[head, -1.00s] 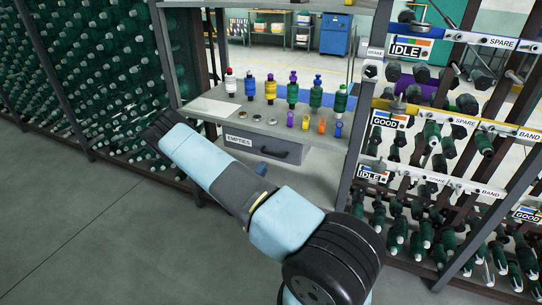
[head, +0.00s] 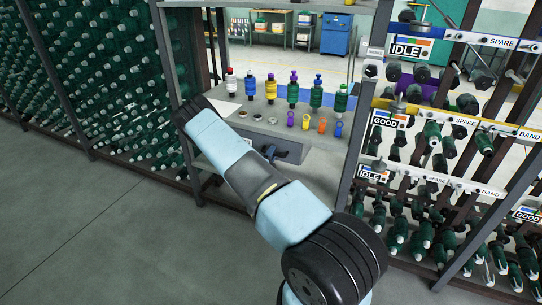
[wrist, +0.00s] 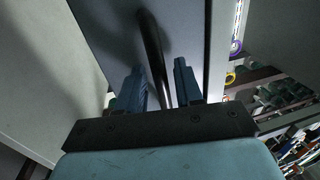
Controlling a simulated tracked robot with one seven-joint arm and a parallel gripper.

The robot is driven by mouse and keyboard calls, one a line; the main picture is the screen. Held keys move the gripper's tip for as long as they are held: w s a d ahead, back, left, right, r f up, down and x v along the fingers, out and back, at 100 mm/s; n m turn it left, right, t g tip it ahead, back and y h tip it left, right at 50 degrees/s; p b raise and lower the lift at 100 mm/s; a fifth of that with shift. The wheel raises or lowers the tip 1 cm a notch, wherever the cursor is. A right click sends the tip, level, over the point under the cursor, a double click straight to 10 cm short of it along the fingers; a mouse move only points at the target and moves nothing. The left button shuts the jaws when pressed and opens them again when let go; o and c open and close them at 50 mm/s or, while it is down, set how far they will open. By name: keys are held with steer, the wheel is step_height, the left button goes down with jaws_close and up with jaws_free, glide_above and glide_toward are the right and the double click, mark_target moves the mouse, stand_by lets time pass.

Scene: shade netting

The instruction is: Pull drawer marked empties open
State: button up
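The grey drawer shows in the head view (head: 295,152) under the shelf top, its front close beneath the shelf edge; my arm covers its left part and the EMPTIES label. In the wrist view the drawer front (wrist: 100,25) fills the upper middle. Its dark bar handle (wrist: 151,45) runs down between the two blue fingers of my gripper (wrist: 160,72). The fingers stand apart, with gaps visible beside the handle, so the gripper is open around it. In the head view my gripper (head: 269,152) is at the drawer front, partly behind my arm.
Several spools and bottles (head: 292,92) stand on the shelf top (head: 262,128) above the drawer. A post (head: 358,120) and a labelled rack (head: 440,125) are close on the right. A rack of green spools (head: 100,80) is on the left. The floor (head: 110,240) in front is clear.

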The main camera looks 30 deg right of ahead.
steer(key=shift+c, duration=0.3)
jaws_close()
